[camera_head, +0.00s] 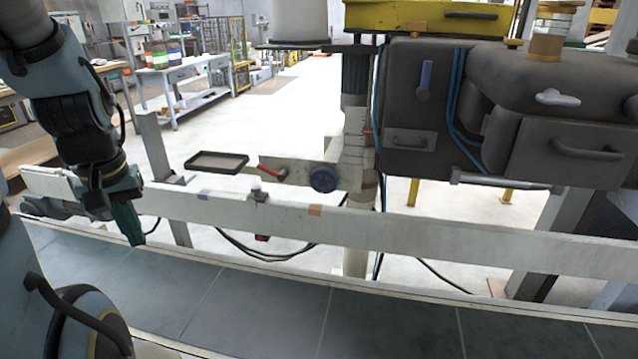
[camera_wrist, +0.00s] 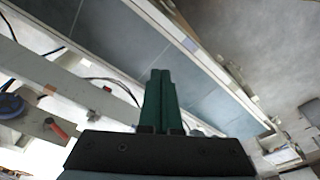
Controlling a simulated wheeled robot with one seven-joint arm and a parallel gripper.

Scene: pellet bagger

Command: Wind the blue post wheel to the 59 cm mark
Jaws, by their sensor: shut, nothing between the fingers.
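The blue post wheel (camera_head: 323,178) is a small round handwheel on the pale bracket at the post. It also shows at the left edge of the wrist view (camera_wrist: 10,106), partly cut off. A pale scale plate (camera_head: 357,140) with a red pointer stands on the post above and right of the wheel; its numbers are too small to read. My gripper (camera_head: 138,240) has green fingers, shut and empty, pointing down over the grey conveyor at the left. In the wrist view the fingers (camera_wrist: 158,80) lie together, well apart from the wheel.
A long pale rail (camera_head: 430,236) runs between the conveyor belt (camera_head: 270,305) and the post. A red-handled lever (camera_head: 271,172) sits left of the wheel, beside a dark tray (camera_head: 217,162). A bulky dark machine head (camera_head: 420,110) hangs right of the post.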

